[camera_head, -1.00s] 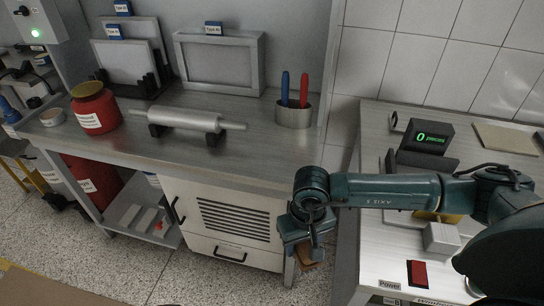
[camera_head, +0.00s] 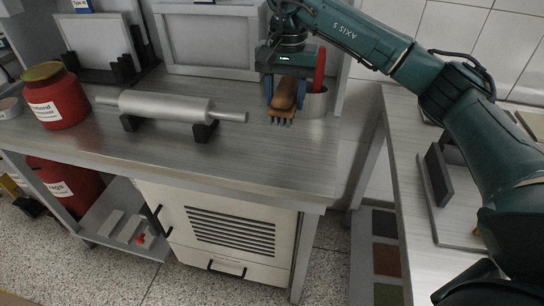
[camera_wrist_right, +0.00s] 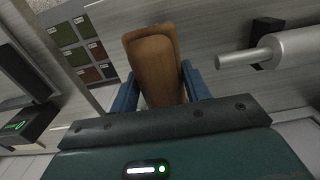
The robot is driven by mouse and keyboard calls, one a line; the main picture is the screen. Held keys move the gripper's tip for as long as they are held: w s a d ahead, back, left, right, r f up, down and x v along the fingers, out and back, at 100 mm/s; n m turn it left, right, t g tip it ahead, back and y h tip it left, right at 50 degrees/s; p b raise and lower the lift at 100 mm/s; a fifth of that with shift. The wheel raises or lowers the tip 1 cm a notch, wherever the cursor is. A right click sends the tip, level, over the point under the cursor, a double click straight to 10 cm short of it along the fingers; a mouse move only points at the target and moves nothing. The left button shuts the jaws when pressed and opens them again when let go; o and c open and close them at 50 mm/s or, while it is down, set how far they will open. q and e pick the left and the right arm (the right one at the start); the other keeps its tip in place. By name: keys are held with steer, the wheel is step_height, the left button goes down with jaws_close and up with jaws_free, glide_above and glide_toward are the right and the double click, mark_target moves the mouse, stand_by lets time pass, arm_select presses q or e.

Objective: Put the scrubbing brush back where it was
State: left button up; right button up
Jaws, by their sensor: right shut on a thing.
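The scrubbing brush (camera_head: 285,95) has a brown wooden back and dark bristles pointing down. My right gripper (camera_head: 284,93) is shut on it and holds it over the right part of the metal workbench (camera_head: 250,160), in front of the cup. Whether the bristles touch the bench top, I cannot tell. In the right wrist view the brush's wooden back (camera_wrist_right: 155,65) shows between the blue fingers (camera_wrist_right: 160,90). My left gripper is not in view.
The metal cup (camera_head: 315,102) with a red-handled tool stands right behind the brush. A roller (camera_head: 165,107) on black supports lies to the left, with a red jar (camera_head: 56,98) beyond it. A frame (camera_head: 210,42) stands behind. The front of the bench is clear.

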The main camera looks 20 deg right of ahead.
steer(key=shift+s+f+b, duration=0.2)
steer(key=shift+f+b, duration=0.25)
steer(key=shift+f, duration=0.2)
steer(key=shift+s+f+b, duration=0.15)
steer(key=shift+f+b, duration=0.25)
steer(key=shift+f, duration=0.2)
step_height(320, 180, down, 6)
steer(key=shift+r, duration=0.1)
steer(key=shift+w+f, duration=0.1)
steer(key=shift+f, duration=2.25)
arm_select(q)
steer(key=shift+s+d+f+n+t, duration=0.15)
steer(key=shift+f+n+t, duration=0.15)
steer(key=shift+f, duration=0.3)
arm_select(e)
steer(key=shift+f+b, duration=0.1)
steer(key=shift+b, duration=0.2)
steer(key=o, duration=0.9)
